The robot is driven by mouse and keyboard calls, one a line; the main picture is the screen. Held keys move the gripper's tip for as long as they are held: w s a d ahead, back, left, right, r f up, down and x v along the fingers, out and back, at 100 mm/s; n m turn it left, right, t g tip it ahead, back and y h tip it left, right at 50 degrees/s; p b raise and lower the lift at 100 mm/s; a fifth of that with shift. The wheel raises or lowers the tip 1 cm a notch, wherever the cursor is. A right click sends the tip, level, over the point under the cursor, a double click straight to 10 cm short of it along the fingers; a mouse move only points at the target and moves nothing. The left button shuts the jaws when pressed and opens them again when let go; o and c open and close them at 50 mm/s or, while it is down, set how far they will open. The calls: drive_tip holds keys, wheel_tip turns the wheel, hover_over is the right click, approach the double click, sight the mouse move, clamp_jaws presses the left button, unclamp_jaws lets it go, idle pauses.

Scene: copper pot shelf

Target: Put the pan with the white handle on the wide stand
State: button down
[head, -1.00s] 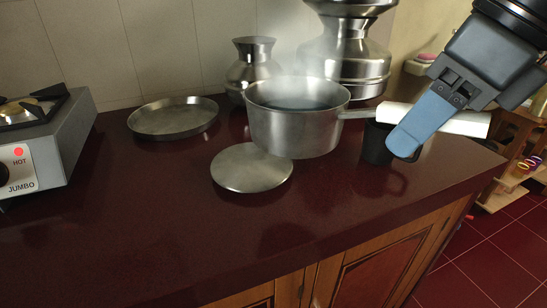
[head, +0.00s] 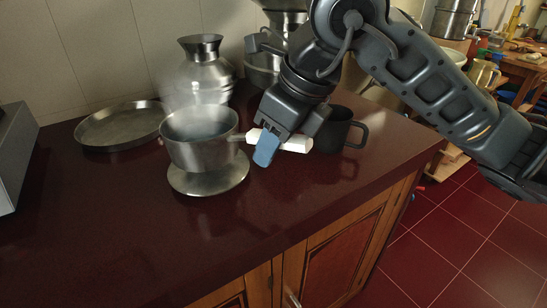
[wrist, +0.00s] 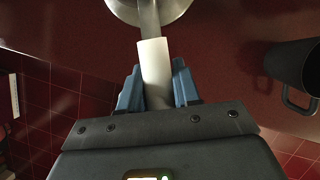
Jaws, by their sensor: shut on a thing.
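The steel pan (head: 198,145) with the white handle (head: 294,143) is upright and steaming. It is over a flat round metal disc, which looks like the wide stand (head: 236,180); I cannot tell whether its base touches it. The disc's front and sides show around the pan's base. My gripper (head: 267,148) is shut on the white handle, to the right of the pan. In the wrist view the handle (wrist: 155,68) lies between the two blue fingers (wrist: 157,88), and part of the pan (wrist: 125,8) shows at the top.
A shallow round tray (head: 120,127) lies to the left behind the pan. A metal pot (head: 203,72) stands behind it. A black mug (head: 335,130) stands close behind my gripper, to the right. A stove (head: 14,150) is at the far left. The front of the counter (head: 110,225) is clear.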

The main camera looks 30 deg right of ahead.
drive_tip(key=shift+f, duration=1.45)
drive_tip(key=c, duration=0.8)
unclamp_jaws()
drive_tip(key=v, duration=1.2)
